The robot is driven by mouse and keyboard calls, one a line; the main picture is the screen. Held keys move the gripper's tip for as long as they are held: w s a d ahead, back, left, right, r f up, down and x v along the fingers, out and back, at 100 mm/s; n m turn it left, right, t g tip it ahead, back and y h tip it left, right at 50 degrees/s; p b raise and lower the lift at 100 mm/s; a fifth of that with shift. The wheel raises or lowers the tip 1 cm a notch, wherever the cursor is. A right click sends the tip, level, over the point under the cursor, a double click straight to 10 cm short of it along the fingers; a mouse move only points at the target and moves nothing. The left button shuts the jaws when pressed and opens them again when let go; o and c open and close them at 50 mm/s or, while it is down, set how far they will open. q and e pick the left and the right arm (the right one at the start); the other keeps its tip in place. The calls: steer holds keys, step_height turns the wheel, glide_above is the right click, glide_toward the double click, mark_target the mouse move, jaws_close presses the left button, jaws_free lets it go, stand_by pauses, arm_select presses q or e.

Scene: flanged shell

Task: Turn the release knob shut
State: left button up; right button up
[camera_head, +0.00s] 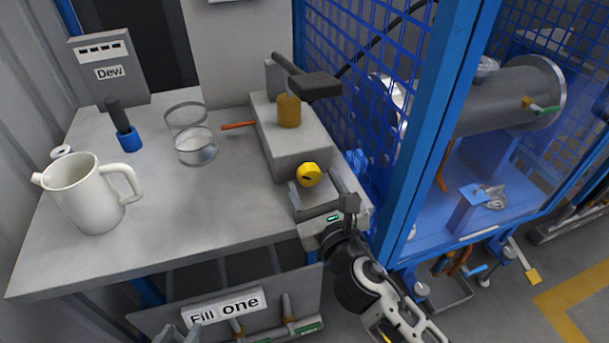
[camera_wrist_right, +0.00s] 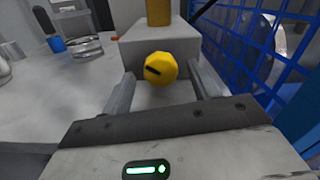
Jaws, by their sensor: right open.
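The yellow release knob (camera_head: 309,174) sits on the front face of a grey block (camera_head: 291,146). It has a dark slot or mark, tilted slightly in the right wrist view (camera_wrist_right: 160,68). My right gripper (camera_head: 321,190) is open in front of the block. Its two fingers stand on either side of the knob in the right wrist view (camera_wrist_right: 161,86), with gaps visible on both sides. What looks like the tips of my left gripper (camera_head: 178,335) shows at the bottom edge of the head view, mostly cut off and away from the knob.
A brass cylinder (camera_head: 289,111) and a dark lever head (camera_head: 314,86) stand over the block. A white jug (camera_head: 87,193), glass dishes (camera_head: 196,149) and a blue-based tool (camera_head: 129,140) are on the bench. Blue mesh fencing (camera_head: 350,60) rises close right of the block.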

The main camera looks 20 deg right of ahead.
steer(key=shift+w, duration=0.25)
steer(key=c, duration=1)
steer(key=shift+o, duration=0.2)
